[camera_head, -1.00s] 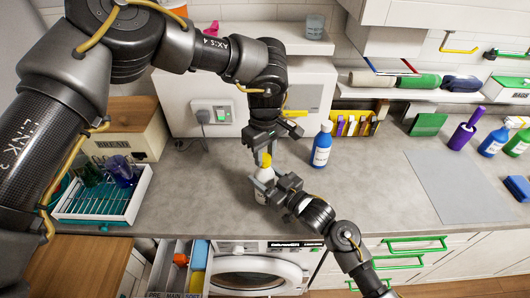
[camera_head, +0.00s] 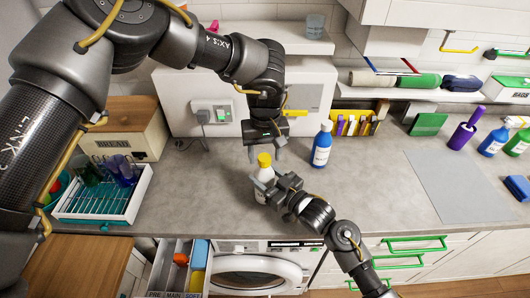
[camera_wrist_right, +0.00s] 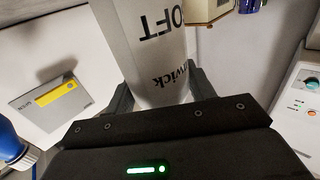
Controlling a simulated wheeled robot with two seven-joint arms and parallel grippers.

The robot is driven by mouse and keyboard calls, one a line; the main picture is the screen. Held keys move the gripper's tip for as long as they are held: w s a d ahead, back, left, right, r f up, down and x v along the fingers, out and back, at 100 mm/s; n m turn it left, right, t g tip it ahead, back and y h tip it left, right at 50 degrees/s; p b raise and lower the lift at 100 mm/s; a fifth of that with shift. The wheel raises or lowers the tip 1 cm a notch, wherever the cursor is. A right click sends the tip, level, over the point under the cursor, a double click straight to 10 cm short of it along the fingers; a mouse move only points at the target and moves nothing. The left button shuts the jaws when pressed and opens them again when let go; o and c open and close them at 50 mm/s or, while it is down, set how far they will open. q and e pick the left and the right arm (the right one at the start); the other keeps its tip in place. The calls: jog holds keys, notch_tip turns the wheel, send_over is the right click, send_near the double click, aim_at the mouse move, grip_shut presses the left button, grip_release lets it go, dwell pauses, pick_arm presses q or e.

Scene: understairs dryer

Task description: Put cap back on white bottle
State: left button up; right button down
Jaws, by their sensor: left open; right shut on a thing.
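The white bottle (camera_head: 264,183) stands upright on the grey worktop near its front edge, with a yellow cap (camera_head: 264,160) sitting on its top. My right gripper (camera_head: 268,190) is shut around the bottle's body from the right. The right wrist view shows the white bottle (camera_wrist_right: 152,55) with dark lettering between the two fingers; its cap is out of that view. My left gripper (camera_head: 266,151) is open and empty, pointing down just above and behind the yellow cap, apart from it. How tightly the cap sits cannot be told.
A blue bottle (camera_head: 321,147) with a white cap stands right of the white bottle. A dish rack (camera_head: 100,205) with cups is at the left. A washing machine with an open detergent drawer (camera_head: 180,262) is below. The worktop's middle right is clear.

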pick_arm(q)
jog(key=shift+r, duration=2.25)
jog(key=shift+c, duration=0.3)
